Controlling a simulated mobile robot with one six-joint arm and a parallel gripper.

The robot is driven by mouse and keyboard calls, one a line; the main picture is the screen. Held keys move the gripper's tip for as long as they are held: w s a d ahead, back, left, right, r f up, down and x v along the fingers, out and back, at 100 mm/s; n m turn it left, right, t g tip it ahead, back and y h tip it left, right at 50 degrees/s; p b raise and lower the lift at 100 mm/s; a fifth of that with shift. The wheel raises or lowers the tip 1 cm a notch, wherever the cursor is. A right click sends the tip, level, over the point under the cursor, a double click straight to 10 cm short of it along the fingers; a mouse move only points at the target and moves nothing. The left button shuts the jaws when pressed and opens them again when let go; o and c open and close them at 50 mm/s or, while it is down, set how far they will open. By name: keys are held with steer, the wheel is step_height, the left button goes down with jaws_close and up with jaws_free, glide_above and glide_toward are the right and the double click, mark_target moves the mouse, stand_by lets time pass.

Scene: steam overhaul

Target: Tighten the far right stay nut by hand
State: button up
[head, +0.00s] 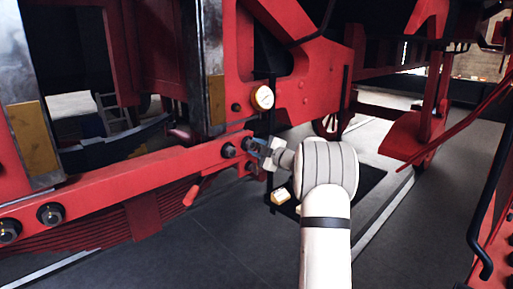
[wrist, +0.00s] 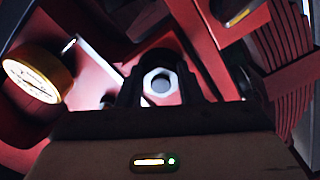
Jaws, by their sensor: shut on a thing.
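The far right stay nut (wrist: 160,82) shows in the wrist view as a pale hexagon around a round grey stud end, between my two dark fingers. My gripper (wrist: 160,94) is shut on it. In the head view my gripper (head: 256,148) reaches the right end of the red stay bar (head: 120,177) from the right. The fingers partly cover the nut there. Another dark nut (head: 228,151) sits on the bar just left of my gripper.
Two more dark nuts (head: 50,213) sit at the bar's left end. A brass-rimmed gauge (head: 262,98) is just above my gripper, and shows close by at left in the wrist view (wrist: 38,76). A black tray or mat (head: 362,190) lies below right. Grey floor is open in front.

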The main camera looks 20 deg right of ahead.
steer(key=shift+f, duration=0.15)
steer(key=o, duration=1)
steer(key=b+v, duration=0.2)
steer(key=v, duration=0.6)
steer(key=shift+w, duration=0.1)
